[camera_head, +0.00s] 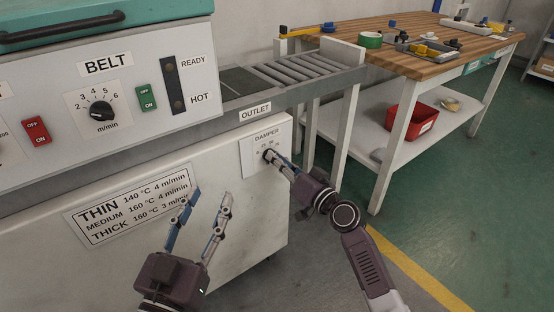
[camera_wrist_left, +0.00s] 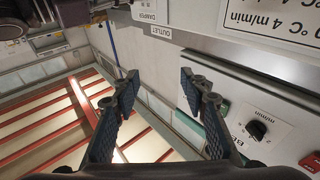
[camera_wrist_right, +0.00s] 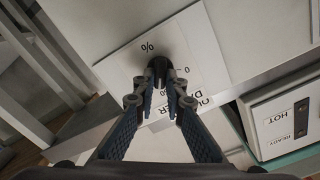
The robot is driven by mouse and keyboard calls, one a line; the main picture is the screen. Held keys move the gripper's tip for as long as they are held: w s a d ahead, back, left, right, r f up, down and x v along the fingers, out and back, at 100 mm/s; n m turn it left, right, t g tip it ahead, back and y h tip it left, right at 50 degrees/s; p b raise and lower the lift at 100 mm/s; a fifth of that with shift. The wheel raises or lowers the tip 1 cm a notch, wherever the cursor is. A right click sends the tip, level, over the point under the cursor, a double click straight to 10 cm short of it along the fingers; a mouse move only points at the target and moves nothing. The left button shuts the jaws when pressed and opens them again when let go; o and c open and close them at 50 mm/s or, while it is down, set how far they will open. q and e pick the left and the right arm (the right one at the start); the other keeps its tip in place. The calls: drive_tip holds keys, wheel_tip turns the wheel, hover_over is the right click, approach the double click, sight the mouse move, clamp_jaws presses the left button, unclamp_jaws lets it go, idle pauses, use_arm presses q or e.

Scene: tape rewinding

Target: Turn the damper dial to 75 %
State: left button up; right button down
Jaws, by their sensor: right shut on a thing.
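The damper dial (camera_wrist_right: 159,66) is a small black knob on a white plate (camera_head: 252,160) labelled DAMPER, low on the machine's front below the OUTLET label. My right gripper (camera_head: 268,156) is at the plate, its fingers shut on the dial; the right wrist view shows the fingertips on both sides of the knob. Most of the scale is hidden or too blurred, so the pointer's setting cannot be read. My left gripper (camera_head: 209,195) is open and empty in front of the machine, left of the plate; its spread fingers also show in the left wrist view (camera_wrist_left: 158,85).
The machine's upper panel carries a BELT dial (camera_head: 101,111), red (camera_head: 37,131) and green (camera_head: 147,98) switches and a READY/HOT indicator. A roller conveyor (camera_head: 305,68) leads to a wooden table (camera_head: 460,40). A red bin (camera_head: 411,124) stands on its shelf. The floor at right is free.

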use_arm(q)
drive_tip(key=shift+w+a+f+g+p, duration=0.15)
drive_tip(key=shift+f+g+p, duration=0.15)
drive_tip(key=shift+f+g, duration=0.8)
use_arm(e)
drive_tip(key=shift+d+f+m, duration=0.1)
drive_tip(key=shift+f+m, duration=0.05)
drive_tip(key=shift+m, duration=2.75)
use_arm(q)
drive_tip(key=shift+f+t, duration=0.3)
drive_tip(key=shift+f, duration=0.1)
use_arm(e)
drive_tip(key=c, duration=2)
unclamp_jaws()
drive_tip(key=v, duration=1.2)
